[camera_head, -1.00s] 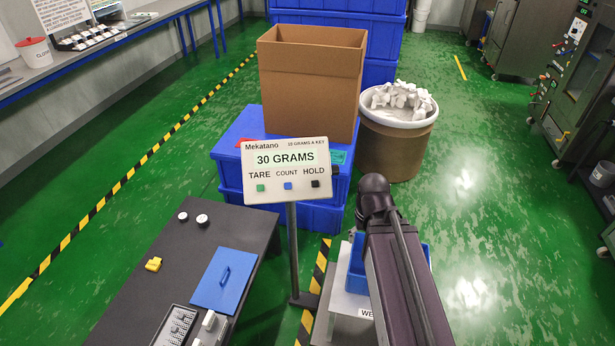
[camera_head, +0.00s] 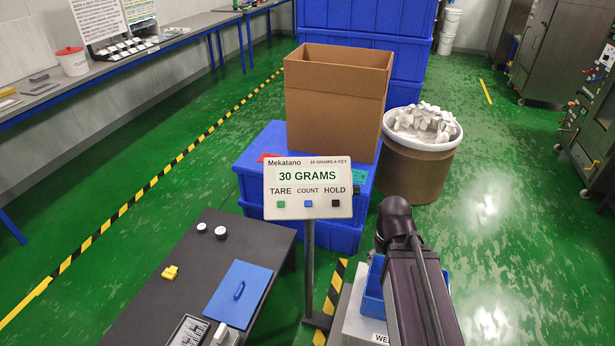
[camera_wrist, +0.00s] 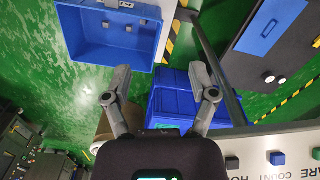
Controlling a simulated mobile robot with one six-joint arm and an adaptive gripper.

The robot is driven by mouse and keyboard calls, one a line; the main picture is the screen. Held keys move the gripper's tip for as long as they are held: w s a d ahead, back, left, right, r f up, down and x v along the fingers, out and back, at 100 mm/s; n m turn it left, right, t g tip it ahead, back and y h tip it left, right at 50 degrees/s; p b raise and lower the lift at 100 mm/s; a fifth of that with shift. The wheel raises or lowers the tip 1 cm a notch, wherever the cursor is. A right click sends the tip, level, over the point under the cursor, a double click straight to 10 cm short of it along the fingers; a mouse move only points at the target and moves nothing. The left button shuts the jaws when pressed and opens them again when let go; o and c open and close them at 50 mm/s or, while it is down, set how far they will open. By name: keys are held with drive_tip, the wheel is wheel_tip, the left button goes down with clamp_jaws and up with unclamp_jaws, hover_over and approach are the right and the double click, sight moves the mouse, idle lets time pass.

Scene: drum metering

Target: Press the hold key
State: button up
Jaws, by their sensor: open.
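The black hold key (camera_head: 335,203) is the right one of three keys on the white indicator panel (camera_head: 271,214), under the word HOLD. The display reads 30 GRAMS. In the wrist view the panel lies upside down at the lower right, and the hold key (camera_wrist: 232,162) is its leftmost key. My gripper (camera_wrist: 160,82) is open and empty, its fingers wide apart. It is apart from the panel, which lies to its right in the wrist view. In the head view my arm stands right of the panel and my fingers are hidden.
A blue bin (camera_wrist: 105,48) sits on the scale near my arm. A dark table (camera_head: 225,258) with a blue lid (camera_head: 238,294) is left of the panel post. Behind stand blue crates (camera_head: 345,236), a cardboard box (camera_head: 333,115) and a drum of white pieces (camera_head: 415,172).

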clamp_jaws()
idle(1.2)
